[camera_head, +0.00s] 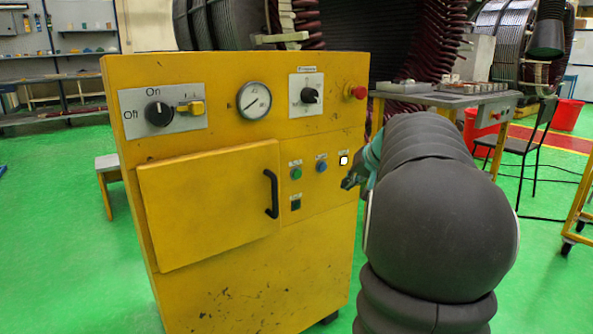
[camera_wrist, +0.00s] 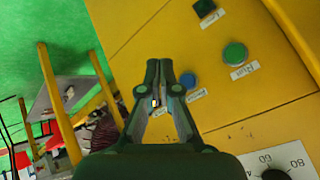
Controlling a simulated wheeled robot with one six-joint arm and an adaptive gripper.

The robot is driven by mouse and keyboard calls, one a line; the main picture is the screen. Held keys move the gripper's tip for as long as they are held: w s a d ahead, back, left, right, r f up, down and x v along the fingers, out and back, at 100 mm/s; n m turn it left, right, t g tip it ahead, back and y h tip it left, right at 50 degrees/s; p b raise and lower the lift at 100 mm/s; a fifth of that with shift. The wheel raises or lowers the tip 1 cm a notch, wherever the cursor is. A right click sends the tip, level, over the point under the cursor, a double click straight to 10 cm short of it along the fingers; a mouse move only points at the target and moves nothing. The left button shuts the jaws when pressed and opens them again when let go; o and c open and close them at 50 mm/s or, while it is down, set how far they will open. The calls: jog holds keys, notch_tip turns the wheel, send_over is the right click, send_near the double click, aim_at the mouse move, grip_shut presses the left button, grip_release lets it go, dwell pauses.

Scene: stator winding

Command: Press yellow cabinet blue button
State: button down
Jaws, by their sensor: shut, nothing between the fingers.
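The yellow cabinet (camera_head: 225,290) stands upright at the centre left. Its blue button (camera_head: 321,167) sits on the right side of the front panel, between a green button and a white square one. My gripper (camera_head: 348,183) is shut and empty, just right of and below the blue button in the head view. In the wrist view my gripper (camera_wrist: 160,64) has its fingertips together. The blue button (camera_wrist: 187,80) shows just right of the fingers, partly hidden by them. I cannot tell the gap between fingertips and panel.
A green button (camera_head: 296,173) and a white square button (camera_head: 343,160) flank the blue one. A black door handle (camera_head: 271,194) sticks out to the left. A red knob (camera_head: 358,92) is above. A grey-topped table (camera_head: 440,98) stands behind my arm.

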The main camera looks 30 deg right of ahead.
aim_at(322, 167)
jog(key=shift+d, duration=1)
jog(key=shift+w+a+p, duration=0.2)
jog(key=shift+w+p, duration=0.85)
jog(key=shift+w, duration=1.15)
jog(key=shift+w+a+p, duration=0.2)
jog(key=shift+w+p, duration=0.85)
jog(key=shift+w, duration=1.15)
jog(key=shift+w, duration=0.15)
jog(key=shift+w, duration=0.3)
